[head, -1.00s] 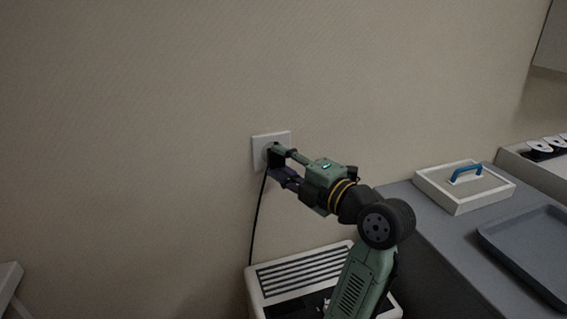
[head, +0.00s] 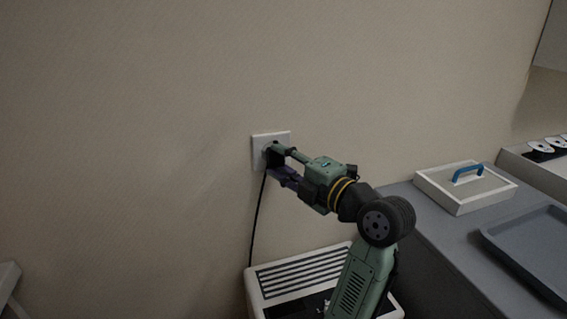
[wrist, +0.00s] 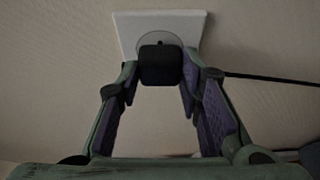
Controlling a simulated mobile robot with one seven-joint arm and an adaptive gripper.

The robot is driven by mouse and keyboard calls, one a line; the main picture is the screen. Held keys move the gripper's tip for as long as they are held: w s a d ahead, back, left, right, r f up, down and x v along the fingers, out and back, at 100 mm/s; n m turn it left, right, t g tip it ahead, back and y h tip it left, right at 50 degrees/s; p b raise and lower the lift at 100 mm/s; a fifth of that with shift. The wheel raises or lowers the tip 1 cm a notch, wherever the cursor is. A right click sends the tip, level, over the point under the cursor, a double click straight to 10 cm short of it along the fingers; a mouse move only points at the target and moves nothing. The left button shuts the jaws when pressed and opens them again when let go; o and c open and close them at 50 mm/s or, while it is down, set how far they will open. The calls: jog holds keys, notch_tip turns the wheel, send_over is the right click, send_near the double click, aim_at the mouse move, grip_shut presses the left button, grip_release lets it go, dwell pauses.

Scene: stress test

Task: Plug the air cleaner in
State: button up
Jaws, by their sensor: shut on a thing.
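A white wall socket (head: 259,140) is on the beige wall. It also shows at the top of the wrist view (wrist: 203,22), with a round recess. A black plug (wrist: 160,66) is at the recess, between the fingertips. My gripper (head: 272,160) is shut on the plug in front of the socket. The plug hides most of the recess, so I cannot tell how deep it sits. A black cord (head: 256,222) hangs from the plug down to the air cleaner (head: 300,275), a white box with a dark slatted top, standing below against the wall.
A grey counter (head: 440,245) stands at the right. It bears a white box with a blue handle (head: 466,187) and a grey tray (head: 535,245). Several white discs (head: 545,147) lie farther back. The wall left of the socket is bare.

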jog(key=shift+w+a, duration=0.1)
jog(key=shift+w, duration=0.25)
jog(key=o, duration=1.1)
jog(key=shift+o, duration=0.2)
jog(key=v, duration=1.2)
